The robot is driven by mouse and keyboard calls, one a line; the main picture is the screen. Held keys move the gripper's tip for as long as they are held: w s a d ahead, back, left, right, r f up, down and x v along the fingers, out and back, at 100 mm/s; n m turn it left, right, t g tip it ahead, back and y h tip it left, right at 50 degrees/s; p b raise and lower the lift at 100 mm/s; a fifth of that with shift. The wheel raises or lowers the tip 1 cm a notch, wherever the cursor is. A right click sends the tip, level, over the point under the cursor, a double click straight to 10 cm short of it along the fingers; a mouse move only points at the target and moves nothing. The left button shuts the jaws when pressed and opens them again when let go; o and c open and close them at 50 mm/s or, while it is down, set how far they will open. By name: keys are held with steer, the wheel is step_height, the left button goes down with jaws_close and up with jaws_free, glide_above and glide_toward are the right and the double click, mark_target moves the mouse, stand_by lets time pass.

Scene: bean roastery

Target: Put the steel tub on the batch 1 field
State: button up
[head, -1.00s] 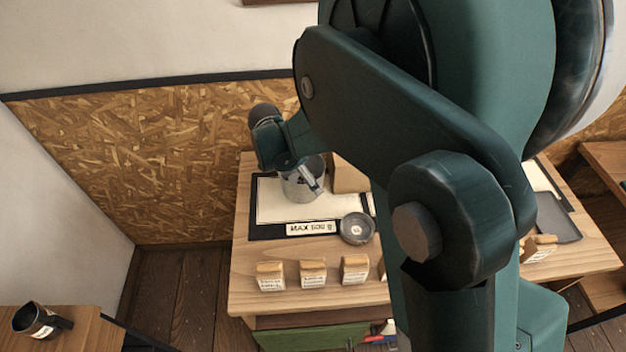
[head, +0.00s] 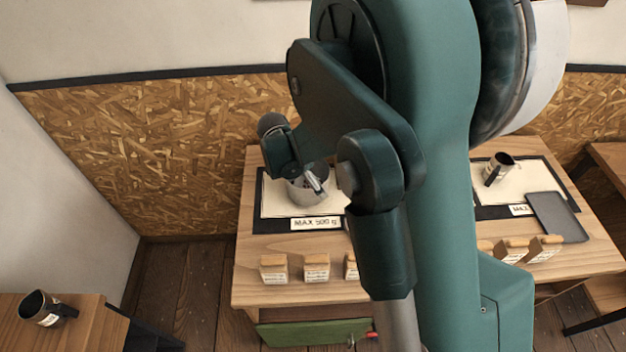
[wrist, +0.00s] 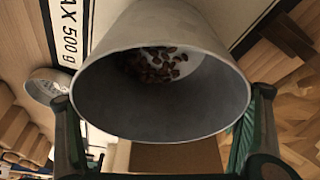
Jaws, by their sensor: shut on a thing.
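The steel tub (head: 309,190) is a grey round vessel, held by my gripper (head: 314,180) above or at the left pale field (head: 275,200) with the "MAX 500 g" label. I cannot tell whether its base touches the field. In the wrist view the tub (wrist: 160,105) opens toward the camera, with brown beans (wrist: 155,65) inside, and my gripper (wrist: 163,120) has a finger on each side of it. A second pale field (head: 490,196) lies on the right of the table. Which field is batch 1 cannot be read.
Several cork-topped jars (head: 316,268) stand along the table's front. A round dish (wrist: 48,86) shows in the wrist view.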

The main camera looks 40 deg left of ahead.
steer(key=shift+f, duration=0.35)
steer(key=o, duration=1.4)
steer(key=shift+r, duration=0.2)
steer(key=shift+v, duration=6)
steer(key=shift+d, duration=0.1)
